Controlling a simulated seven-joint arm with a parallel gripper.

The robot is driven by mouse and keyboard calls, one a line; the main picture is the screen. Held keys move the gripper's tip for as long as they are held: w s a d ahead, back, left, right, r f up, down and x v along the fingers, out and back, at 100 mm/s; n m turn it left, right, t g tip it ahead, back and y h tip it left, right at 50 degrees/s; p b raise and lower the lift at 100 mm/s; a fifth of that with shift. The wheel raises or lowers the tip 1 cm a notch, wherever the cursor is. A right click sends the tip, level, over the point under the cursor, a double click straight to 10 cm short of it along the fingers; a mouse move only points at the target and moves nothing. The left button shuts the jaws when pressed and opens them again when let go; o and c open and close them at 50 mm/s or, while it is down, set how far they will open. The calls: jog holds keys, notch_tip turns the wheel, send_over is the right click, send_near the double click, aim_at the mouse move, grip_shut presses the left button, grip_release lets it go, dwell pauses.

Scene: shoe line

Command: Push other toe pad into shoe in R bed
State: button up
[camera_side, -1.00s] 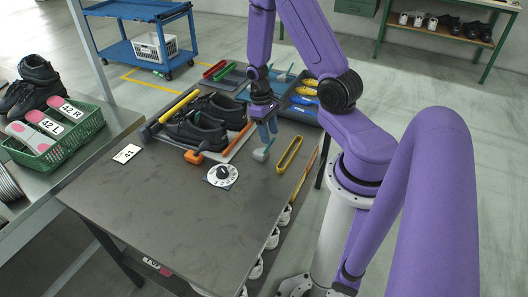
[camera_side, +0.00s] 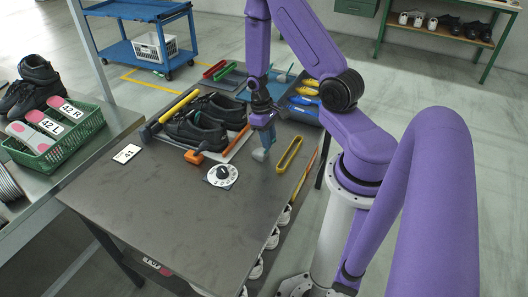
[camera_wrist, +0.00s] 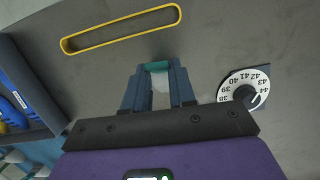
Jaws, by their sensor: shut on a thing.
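My gripper (camera_side: 267,141) is low over the right part of the dark table, pointing down. It is shut on a toe pad (camera_side: 260,155), a pale grey piece with a teal grip. In the wrist view the teal grip (camera_wrist: 157,66) shows between the blue fingers, and the pale body is mostly hidden. The pad is at the tabletop; I cannot tell if it touches. A similar teal-handled piece (camera_side: 284,76) lies in the tray area at the back. Two black shoes (camera_side: 193,131) (camera_side: 219,108) sit side by side to the left of my gripper; their bed markings are not readable.
An orange-handled clamp (camera_side: 195,155) and a white size dial (camera_side: 221,175) are left of my gripper. A yellow loop (camera_side: 289,154) lies to its right. A yellow-handled hammer (camera_side: 171,112) lies left of the shoes.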

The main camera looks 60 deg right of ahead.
aim_at(218, 94)
jog(key=shift+r, duration=3)
notch_tip(218, 94, up, 13)
jog(key=w+d+n, duration=0.1)
jog(key=w+d, duration=0.4)
jog(key=w, duration=0.5)
jog(key=w+d, duration=0.6)
jog(key=w, duration=0.4)
jog(key=shift+f, duration=6.2)
jog(key=shift+t, duration=0.3)
jog(key=shift+w+f, duration=0.5)
jog(key=shift+w, duration=0.55)
jog(key=shift+w+f, duration=0.55)
jog(key=shift+w, duration=0.45)
jog(key=shift+w+f, duration=0.5)
jog(key=shift+w, duration=0.55)
